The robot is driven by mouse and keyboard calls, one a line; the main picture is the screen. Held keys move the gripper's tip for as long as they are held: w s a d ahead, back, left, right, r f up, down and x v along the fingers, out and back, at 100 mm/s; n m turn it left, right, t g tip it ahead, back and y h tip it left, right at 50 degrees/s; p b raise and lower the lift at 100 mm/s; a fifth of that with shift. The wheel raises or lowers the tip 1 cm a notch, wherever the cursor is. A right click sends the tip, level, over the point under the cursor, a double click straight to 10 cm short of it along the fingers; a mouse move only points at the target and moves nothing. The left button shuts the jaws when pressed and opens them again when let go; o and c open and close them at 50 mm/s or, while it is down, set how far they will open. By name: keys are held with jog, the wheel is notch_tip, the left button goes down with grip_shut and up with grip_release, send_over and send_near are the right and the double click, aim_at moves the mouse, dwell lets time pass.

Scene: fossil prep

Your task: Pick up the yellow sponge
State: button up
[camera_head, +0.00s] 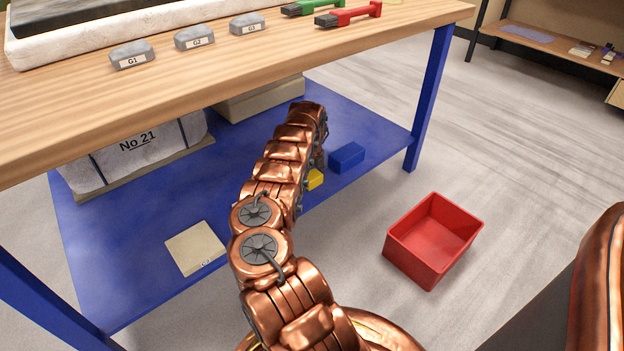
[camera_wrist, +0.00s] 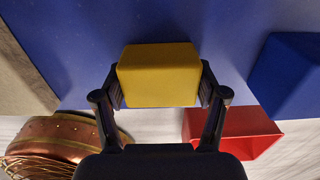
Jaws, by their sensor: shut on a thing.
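The yellow sponge (camera_wrist: 158,76) is between the two fingers of my gripper (camera_wrist: 160,98) in the wrist view. My gripper is shut on it, with a finger against each side. In the head view, a small part of the sponge (camera_head: 315,180) shows beside my copper arm, over the blue lower shelf (camera_head: 130,240). The arm hides most of the sponge and my gripper there. I cannot tell whether the sponge touches the shelf.
A blue block (camera_head: 347,157) sits on the shelf right of the sponge. A red bin (camera_head: 434,240) stands on the floor at right. A beige slab (camera_head: 195,248) lies at the shelf's front left. The wooden tabletop (camera_head: 200,75) is above the shelf; a blue leg (camera_head: 430,95) stands at right.

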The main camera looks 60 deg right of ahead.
aim_at(311, 175)
jog(key=shift+r+p, duration=1.2)
jog(key=shift+r, duration=0.6)
jog(key=shift+a+r, duration=0.15)
jog(key=s+a+p, duration=0.2)
jog(key=a, duration=0.1)
jog(key=s+a+p, duration=0.1)
jog(key=a, duration=0.1)
jog(key=shift+s+a+r, duration=0.1)
jog(key=shift+s+r, duration=0.25)
jog(key=shift+s+a+p, duration=0.45)
jog(key=shift+a+p, duration=0.2)
jog(key=shift+a, duration=0.1)
jog(key=shift+s+a+p, duration=0.2)
jog(key=shift+s+p, duration=0.25)
jog(key=shift+p, duration=0.05)
jog(key=shift+s+a+p, duration=0.25)
jog(key=shift+a+p, duration=0.15)
jog(key=shift+p, duration=0.2)
jog(key=shift+s+a+r+p, duration=0.1)
jog(key=shift+s+a+p, duration=0.4)
jog(key=shift+a+p, duration=0.4)
jog(key=shift+s+a+r+p, duration=0.1)
jog(key=shift+s+a+p, duration=0.55)
jog(key=shift+p, duration=0.4)
jog(key=shift+s+a+r+p, duration=0.1)
jog(key=shift+s+a+p, duration=0.3)
jog(key=shift+a+p, duration=0.5)
